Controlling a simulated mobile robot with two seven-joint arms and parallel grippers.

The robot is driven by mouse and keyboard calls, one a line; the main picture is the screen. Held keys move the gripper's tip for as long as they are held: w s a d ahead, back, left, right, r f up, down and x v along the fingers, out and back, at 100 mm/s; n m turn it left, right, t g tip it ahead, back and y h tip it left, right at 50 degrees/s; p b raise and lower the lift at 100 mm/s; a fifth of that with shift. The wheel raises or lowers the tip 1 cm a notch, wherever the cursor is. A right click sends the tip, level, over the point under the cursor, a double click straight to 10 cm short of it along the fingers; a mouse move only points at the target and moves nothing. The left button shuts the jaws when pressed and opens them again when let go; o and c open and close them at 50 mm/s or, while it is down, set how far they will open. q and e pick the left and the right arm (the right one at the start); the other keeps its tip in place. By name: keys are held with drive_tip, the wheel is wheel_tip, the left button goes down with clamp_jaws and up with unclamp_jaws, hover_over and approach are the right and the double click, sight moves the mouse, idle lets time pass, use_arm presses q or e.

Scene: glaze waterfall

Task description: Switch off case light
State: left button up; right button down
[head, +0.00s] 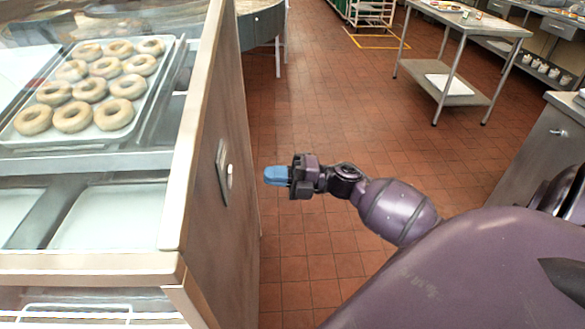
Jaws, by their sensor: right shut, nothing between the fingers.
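The case (210,110) stands at the left, with a wooden side panel facing right. A light switch (229,183) with a metal plate and a pale rocker or button is on that panel; whether it is on or off I cannot tell. My right gripper (267,175) is shut and empty, its blue fingertips pointing left at the switch. A small gap shows between the fingertips and the switch in the picture. My left gripper is not in view.
A tray (150,117) of several ring doughnuts lies inside the case. A steel table (470,22) stands at the back right, and a counter (545,145) at the right. The red tiled floor (330,90) between is clear.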

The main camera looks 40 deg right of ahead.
sight(230, 177)
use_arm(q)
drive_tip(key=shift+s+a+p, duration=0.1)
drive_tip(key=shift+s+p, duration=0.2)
use_arm(e)
drive_tip(key=x, duration=0.6)
drive_tip(key=shift+w+a, duration=0.15)
drive_tip(key=shift+a, duration=0.1)
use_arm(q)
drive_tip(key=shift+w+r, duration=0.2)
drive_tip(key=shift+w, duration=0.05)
